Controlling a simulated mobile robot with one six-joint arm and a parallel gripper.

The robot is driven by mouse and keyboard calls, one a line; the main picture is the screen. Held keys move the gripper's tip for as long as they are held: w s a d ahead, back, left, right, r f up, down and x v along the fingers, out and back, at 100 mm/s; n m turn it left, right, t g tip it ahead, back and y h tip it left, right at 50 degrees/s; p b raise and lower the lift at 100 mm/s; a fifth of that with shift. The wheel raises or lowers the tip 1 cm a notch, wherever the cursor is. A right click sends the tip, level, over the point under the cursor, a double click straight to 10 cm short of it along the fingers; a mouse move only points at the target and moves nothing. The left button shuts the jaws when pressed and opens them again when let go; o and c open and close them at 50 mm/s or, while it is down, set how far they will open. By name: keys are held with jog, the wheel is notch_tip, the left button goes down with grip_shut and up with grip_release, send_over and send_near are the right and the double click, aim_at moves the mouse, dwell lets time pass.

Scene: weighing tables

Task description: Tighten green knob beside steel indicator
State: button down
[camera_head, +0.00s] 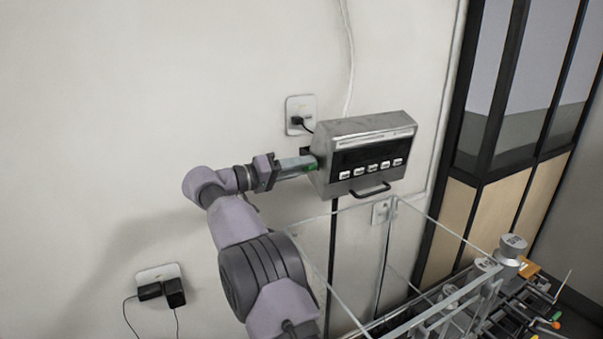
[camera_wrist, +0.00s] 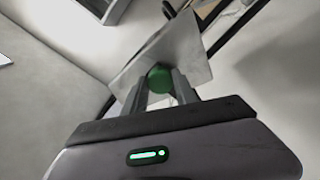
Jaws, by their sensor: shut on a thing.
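The steel indicator (camera_head: 365,154) is a grey box with a dark front panel, a row of white buttons and a black handle below, mounted near the wall. The green knob (camera_wrist: 159,80) is on the indicator's left side. In the head view only a small bit of the knob (camera_head: 312,167) shows at my fingertips. My gripper (camera_head: 307,163) reaches in from the left and is shut on the knob. In the wrist view its two fingers (camera_wrist: 159,88) stand on either side of the knob, against the indicator's flat side plate (camera_wrist: 190,50). The knob's far side is hidden.
A clear glass enclosure (camera_head: 350,262) stands below the indicator. Weights (camera_head: 512,246) and small tools sit on a table at lower right. A wall socket (camera_head: 301,114) with a plugged cable is above my gripper. Another socket with black plugs (camera_head: 162,289) is at lower left.

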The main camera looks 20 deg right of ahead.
jog(key=shift+m+b, duration=0.65)
jog(key=shift+m, duration=0.85)
jog(key=c, duration=1)
grip_release()
jog(key=a+p, duration=1.1)
jog(key=a, duration=0.6)
jog(key=shift+s+a+p, duration=0.2)
jog(key=shift+s+p, duration=0.1)
jog(key=shift+p, duration=0.1)
